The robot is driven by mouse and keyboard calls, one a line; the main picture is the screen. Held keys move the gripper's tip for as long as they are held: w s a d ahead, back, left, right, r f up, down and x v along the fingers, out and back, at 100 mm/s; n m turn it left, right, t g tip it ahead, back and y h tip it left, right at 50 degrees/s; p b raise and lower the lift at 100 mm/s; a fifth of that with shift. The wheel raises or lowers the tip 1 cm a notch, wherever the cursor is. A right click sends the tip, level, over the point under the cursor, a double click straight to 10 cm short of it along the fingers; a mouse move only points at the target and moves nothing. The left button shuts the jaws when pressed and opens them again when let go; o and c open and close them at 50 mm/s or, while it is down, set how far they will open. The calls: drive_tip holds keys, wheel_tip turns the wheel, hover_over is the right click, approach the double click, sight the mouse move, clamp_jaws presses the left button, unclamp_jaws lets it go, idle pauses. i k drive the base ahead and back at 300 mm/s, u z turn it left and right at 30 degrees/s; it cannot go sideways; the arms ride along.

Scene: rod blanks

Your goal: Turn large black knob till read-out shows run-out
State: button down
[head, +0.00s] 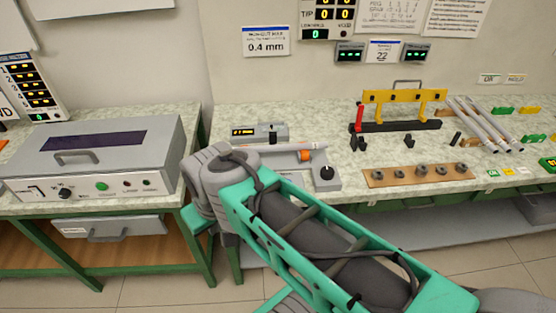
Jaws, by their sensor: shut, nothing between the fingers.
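A grey measuring device stands at the front of the right bench. Its large black knob (326,172) has a white mark and sits on a grey block at the device's right end. An amber read-out (243,132) is on the device's back left; its digits are too small to read. A pale rod (284,147) lies across the device, with an orange part (305,156) near its right end. My teal and grey arm crosses in front and hides the device's lower left part. My gripper is not visible.
A grey box (120,150) with a small black knob (64,193) stands on the left bench. Right of the large knob lies a wooden board (382,181) with several dark collars.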

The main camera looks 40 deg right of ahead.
sight(325, 173)
drive_tip(key=z, duration=1.6)
